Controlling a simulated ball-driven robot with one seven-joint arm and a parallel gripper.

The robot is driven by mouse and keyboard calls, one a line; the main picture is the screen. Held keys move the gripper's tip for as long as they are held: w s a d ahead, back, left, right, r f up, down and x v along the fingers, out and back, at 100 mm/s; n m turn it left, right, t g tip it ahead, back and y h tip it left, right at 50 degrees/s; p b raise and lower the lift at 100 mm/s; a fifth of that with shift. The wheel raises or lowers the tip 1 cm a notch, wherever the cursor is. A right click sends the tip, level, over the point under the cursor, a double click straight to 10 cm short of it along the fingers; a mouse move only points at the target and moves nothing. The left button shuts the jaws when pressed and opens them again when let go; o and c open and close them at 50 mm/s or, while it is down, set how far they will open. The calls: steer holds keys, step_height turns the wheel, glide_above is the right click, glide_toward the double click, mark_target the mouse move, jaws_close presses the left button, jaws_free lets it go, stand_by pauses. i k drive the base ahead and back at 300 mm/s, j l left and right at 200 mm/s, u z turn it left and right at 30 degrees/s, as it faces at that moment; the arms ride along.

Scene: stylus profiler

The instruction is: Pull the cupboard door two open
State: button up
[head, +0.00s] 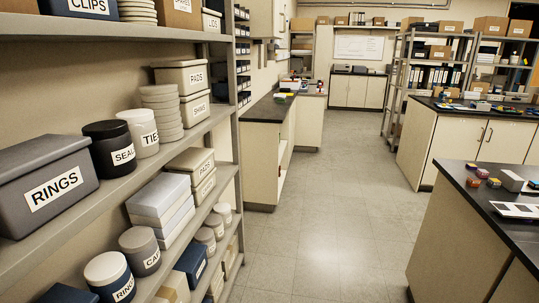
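No door in view carries a readable number, so I cannot tell which one is cupboard door two. A cream base cupboard (465,147) under a black worktop stands at the right, with two shut doors and dark upright handles. Another pale cupboard (357,91) with shut doors stands against the far wall. On the left-hand run, a black-topped cabinet (264,152) shows its end panel and an open-looking side facing the aisle. My gripper is not in view.
Grey shelving (225,115) with labelled boxes and jars fills the left side close by. A black-topped bench (480,225) stands at the near right. The tiled floor (325,210) between them is clear to the back. Racks (430,65) stand at the back right.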

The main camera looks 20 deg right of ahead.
mark_target(506, 141)
steer(key=i+j+z, duration=0.15)
steer(key=i+z, duration=0.2)
steer(key=z, duration=0.15)
steer(key=i+j+z, duration=0.2)
steer(key=z, duration=0.3)
steer(key=i+j+z, duration=0.3)
steer(key=z, duration=0.2)
steer(key=i+j+z, duration=0.15)
steer(key=j+z, duration=0.35)
steer(key=i+j+z, duration=0.1)
steer(key=j+z, duration=0.15)
steer(key=j, duration=0.35)
steer(key=j+z, duration=0.3)
steer(key=j, duration=0.3)
